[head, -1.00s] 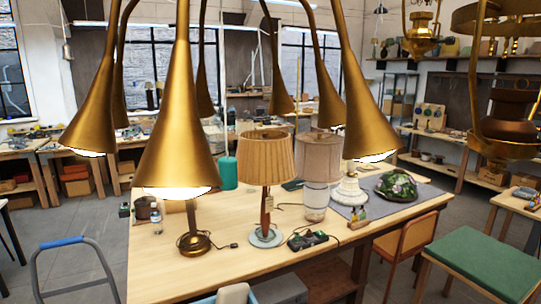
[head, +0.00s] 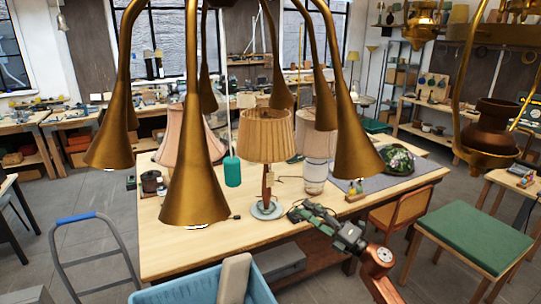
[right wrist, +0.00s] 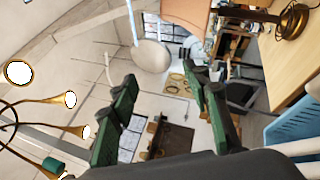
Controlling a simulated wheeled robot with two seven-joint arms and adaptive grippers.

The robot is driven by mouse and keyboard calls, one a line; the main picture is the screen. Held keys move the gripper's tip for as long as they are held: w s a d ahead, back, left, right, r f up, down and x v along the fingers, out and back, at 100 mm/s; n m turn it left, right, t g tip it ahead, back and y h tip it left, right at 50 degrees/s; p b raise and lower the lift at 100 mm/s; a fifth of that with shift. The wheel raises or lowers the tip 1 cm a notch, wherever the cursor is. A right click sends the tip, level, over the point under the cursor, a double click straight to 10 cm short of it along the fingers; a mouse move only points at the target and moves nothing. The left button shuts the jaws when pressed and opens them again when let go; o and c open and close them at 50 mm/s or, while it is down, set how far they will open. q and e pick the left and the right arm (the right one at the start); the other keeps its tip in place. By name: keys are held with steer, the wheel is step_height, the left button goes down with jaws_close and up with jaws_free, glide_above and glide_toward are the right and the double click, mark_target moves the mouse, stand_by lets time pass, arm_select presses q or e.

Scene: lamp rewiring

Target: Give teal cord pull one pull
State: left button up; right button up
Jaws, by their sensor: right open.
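The teal cord pull (head: 232,171) is a small teal cylinder hanging upright on a thin pale cord below the brass chandelier (head: 195,175), among its shades, in the head view. A teal cylinder that appears to be the pull also shows at the lower left of the right wrist view (right wrist: 53,165). My right gripper (head: 300,213) is low and to the right of the pull, apart from it, in front of the table. Its two dark green fingers are spread with nothing between them in the right wrist view (right wrist: 160,95). My left gripper is not in view.
The wooden table (head: 190,255) holds a pleated lamp (head: 266,135), a pale lamp (head: 317,145) and a green patterned shade (head: 396,159). A blue crate (head: 175,292) is at the front. A green-topped stool (head: 470,238) stands at right. Chandelier shades crowd the pull.

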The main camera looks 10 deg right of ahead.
steer(key=s+a+r+n+g+y+p, duration=0.25)
steer(key=s+a+r+n, duration=0.2)
steer(key=r, duration=0.45)
steer(key=s+a+r+n+g+y+p, duration=0.1)
steer(key=s+a+r+n+g, duration=0.35)
steer(key=r, duration=0.55)
steer(key=n+g+h+p, duration=0.1)
steer(key=n+g+p, duration=0.25)
steer(key=n, duration=0.75)
glide_toward(231, 164)
steer(key=w+a, duration=0.2)
steer(key=a, duration=0.1)
steer(key=shift+t, duration=0.45)
steer(key=p+x, duration=0.1)
steer(key=x, duration=0.1)
steer(key=p+x, duration=0.1)
steer(key=x, duration=0.1)
steer(key=f+p+x, duration=0.1)
steer(key=x, duration=0.2)
steer(key=shift+w, duration=0.1)
jaws_close()
